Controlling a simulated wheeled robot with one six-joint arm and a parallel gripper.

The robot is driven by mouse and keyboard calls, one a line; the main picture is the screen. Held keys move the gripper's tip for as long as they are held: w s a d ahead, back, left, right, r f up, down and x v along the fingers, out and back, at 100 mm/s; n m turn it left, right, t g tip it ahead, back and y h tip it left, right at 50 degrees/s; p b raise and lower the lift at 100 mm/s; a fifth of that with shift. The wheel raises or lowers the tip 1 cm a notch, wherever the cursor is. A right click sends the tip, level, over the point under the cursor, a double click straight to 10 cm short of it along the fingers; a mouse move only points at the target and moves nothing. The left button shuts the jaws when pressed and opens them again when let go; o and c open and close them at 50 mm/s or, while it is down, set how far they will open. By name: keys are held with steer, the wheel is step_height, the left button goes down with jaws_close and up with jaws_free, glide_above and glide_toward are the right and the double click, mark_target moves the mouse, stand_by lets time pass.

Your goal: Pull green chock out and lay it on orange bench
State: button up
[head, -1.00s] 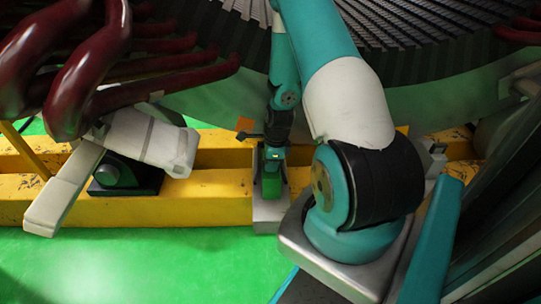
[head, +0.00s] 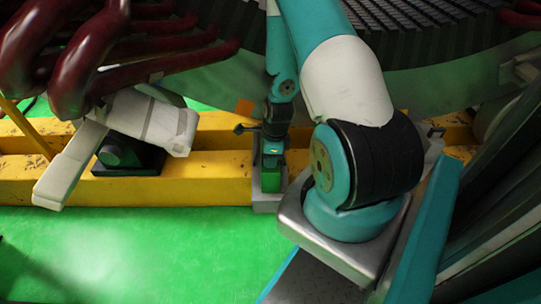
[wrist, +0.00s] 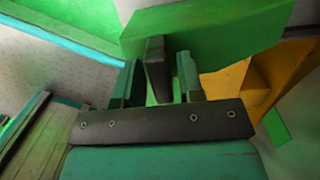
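The green chock (head: 270,181) stands upright in a grey holder beside the yellow-orange beam in the head view. In the wrist view it is a large green block (wrist: 210,38) just beyond my fingertips, with a dark upright tab (wrist: 157,70) on its near side. My gripper (wrist: 160,80) is open, with one finger on each side of the tab. The tab is close to the left finger, and a gap shows at the right finger. In the head view my gripper (head: 272,148) is just above the chock. I cannot tell for sure which surface is the orange bench.
A yellow-orange beam (head: 215,180) runs across behind green floor (head: 130,250). A pale jointed part (head: 150,122) and a dark block lie on it at left. Dark red pipes (head: 95,60) hang upper left. The ribbed stator (head: 420,40) fills the upper right.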

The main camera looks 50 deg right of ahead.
steer(key=shift+o, duration=0.8)
step_height(320, 180, up, 17)
steer(key=s+d+p, duration=0.1)
steer(key=p, duration=0.6)
steer(key=shift+s+d+r, duration=0.15)
steer(key=shift+s+d, duration=0.05)
steer(key=shift+s, duration=0.15)
